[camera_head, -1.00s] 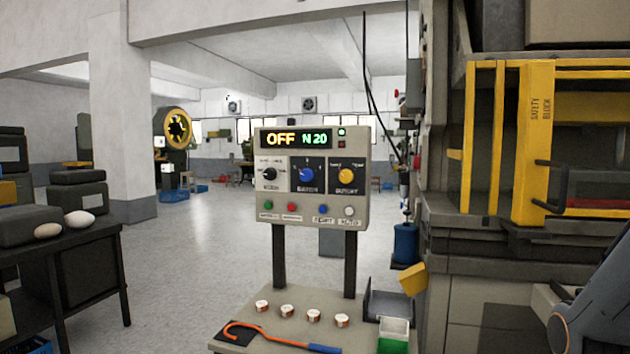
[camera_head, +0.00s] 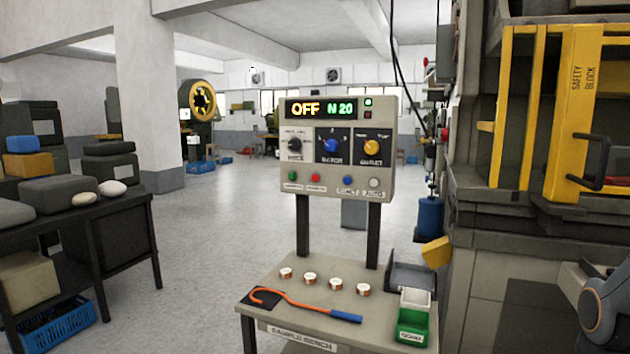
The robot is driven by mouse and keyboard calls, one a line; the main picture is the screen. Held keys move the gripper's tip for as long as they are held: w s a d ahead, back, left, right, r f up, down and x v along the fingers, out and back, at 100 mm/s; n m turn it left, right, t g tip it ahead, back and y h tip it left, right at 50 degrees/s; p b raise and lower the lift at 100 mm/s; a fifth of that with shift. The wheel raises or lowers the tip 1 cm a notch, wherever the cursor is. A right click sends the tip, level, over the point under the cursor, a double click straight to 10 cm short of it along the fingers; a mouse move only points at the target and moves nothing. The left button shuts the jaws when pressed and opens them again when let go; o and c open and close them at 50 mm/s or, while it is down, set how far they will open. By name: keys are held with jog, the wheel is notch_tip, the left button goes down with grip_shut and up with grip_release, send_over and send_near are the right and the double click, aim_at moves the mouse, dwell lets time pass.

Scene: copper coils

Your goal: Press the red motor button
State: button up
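The red motor button (camera_head: 315,177) is a small round button in the bottom row of the grey control panel (camera_head: 384,183). A green button (camera_head: 292,175) is to its left; a blue button (camera_head: 347,181) and a white button (camera_head: 373,183) are to its right. The panel's display (camera_head: 322,108) reads OFF and N 20. Three knobs, black, blue and yellow, sit above the buttons. Part of my arm shows at the lower right edge. My gripper is out of view, and nothing touches the panel.
The panel stands on two dark posts behind the sample bench (camera_head: 262,292). On the bench are several copper coils (camera_head: 310,278), an orange hook with blue handle (camera_head: 300,304) and a green bin (camera_head: 411,325). A press with yellow guard (camera_head: 571,120) stands right, a dark table (camera_head: 140,201) left.

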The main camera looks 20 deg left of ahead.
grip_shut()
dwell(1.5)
